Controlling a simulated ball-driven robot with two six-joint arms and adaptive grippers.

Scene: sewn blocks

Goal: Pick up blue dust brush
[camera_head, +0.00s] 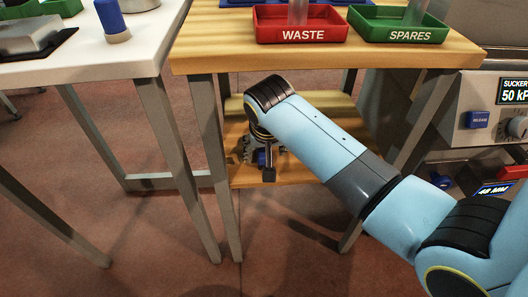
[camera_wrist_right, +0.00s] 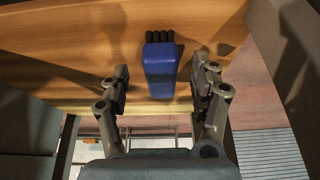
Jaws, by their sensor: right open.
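The blue dust brush (camera_wrist_right: 160,68) lies on the wooden lower shelf, its dark bristles at the top of the right wrist view. My right gripper (camera_wrist_right: 163,84) is open, one finger on each side of the brush, with a visible gap on both sides. In the head view my right arm reaches down to the shelf, and the gripper (camera_head: 262,152) is small and partly hidden by the wrist. A bit of the blue brush (camera_head: 262,158) shows between the fingers. My left gripper is in neither view.
Above the shelf (camera_head: 300,172) is a wooden tabletop (camera_head: 215,50) with a red WASTE tray (camera_head: 302,36) and a green SPARES tray (camera_head: 409,36). Table legs stand close to my arm. A white table (camera_head: 80,60) is at left, a control panel (camera_head: 480,110) at right.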

